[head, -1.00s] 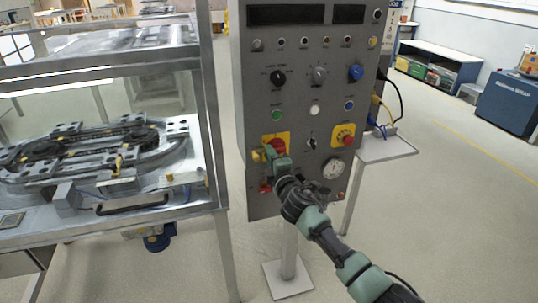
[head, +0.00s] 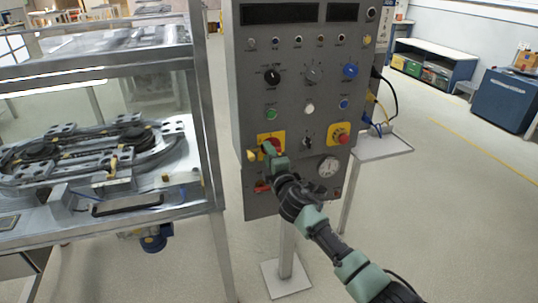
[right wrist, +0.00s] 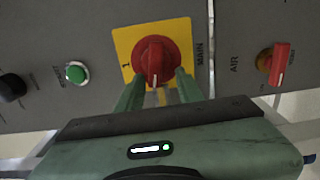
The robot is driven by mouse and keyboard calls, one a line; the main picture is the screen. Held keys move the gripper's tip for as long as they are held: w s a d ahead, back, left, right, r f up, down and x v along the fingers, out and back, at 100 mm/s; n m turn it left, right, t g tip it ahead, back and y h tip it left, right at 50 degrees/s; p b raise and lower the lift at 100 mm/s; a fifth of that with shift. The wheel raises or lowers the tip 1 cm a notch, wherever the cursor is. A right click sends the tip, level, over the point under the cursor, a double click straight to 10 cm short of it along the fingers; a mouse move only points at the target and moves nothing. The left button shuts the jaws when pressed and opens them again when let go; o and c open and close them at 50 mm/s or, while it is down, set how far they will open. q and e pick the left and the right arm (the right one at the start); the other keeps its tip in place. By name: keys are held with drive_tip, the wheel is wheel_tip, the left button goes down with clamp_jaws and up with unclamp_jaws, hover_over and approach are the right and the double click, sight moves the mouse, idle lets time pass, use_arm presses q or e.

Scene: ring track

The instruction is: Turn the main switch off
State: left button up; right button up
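The main switch (head: 268,145) is a red rotary knob on a yellow square plate, low on the left of the grey control panel (head: 245,130). In the right wrist view the knob (right wrist: 155,57) has a white mark pointing down, between my fingers; the "I" on the plate is to the left and the "MAIN" label to the right. My right gripper (right wrist: 160,82) is at the knob, one green finger on each side of its near part. A gap shows between the fingers, and I cannot tell whether they touch the knob. In the head view, my right gripper (head: 269,156) partly hides the switch. My left gripper is out of view.
The red air switch (right wrist: 279,63) sits beside the main switch, a green button (right wrist: 76,72) on the other side. A red emergency button (head: 341,138) and gauge (head: 328,167) are to the right. A glass-sided ring-track bench (head: 207,130) stands at left.

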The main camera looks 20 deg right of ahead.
drive_tip(key=shift+a, duration=0.1)
drive_tip(key=s, duration=0.7)
drive_tip(key=shift+s, duration=0.4)
drive_tip(key=shift+f, duration=0.1)
